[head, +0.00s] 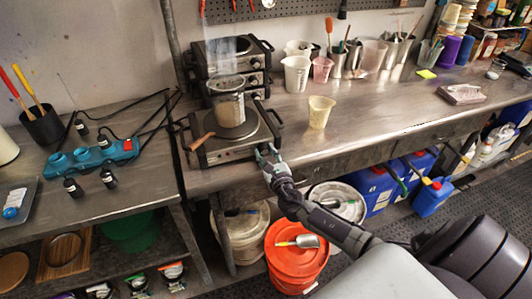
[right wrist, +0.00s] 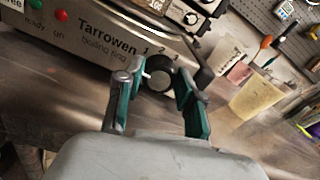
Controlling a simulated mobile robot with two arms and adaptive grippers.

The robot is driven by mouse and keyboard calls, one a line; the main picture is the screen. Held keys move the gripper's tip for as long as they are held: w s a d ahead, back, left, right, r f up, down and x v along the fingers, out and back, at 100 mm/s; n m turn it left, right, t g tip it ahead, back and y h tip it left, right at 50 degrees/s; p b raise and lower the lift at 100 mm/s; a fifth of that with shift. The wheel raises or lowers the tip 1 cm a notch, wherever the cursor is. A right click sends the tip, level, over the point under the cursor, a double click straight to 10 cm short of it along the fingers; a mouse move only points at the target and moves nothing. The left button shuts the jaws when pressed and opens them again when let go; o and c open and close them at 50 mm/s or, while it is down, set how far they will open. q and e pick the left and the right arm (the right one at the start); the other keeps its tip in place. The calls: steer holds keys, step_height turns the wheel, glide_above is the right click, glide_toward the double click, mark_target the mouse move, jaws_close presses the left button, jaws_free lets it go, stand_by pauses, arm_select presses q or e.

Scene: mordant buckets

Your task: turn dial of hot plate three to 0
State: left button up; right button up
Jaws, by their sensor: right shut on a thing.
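The nearest hot plate (head: 240,140) sits at the bench's front left edge, with a beaker (head: 228,105) on its ring and a wooden-handled tool beside it. In the right wrist view its front panel (right wrist: 100,35) reads "Tarrowen boiling ring", with part of a label, "ree", at the top left. The black dial (right wrist: 159,75) is at the panel's right end, near the digits 1 and 2. My right gripper (head: 266,152) is at that corner, its two green-padded fingers (right wrist: 158,95) shut on the dial. The dial's pointer is hard to read. My left gripper is not in view.
More hot plates (head: 230,55) stand behind. A yellowish beaker (head: 320,112) stands right of the gripper, and a white jug (head: 297,72) further back. An orange-lidded bucket (head: 297,250) is below the bench. The bench's middle right is mostly clear.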

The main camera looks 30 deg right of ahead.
steer(key=shift+f, duration=0.15)
steer(key=o, duration=1.1)
steer(key=shift+o, duration=0.2)
steer(key=shift+s, duration=0.1)
steer(key=v, duration=1.2)
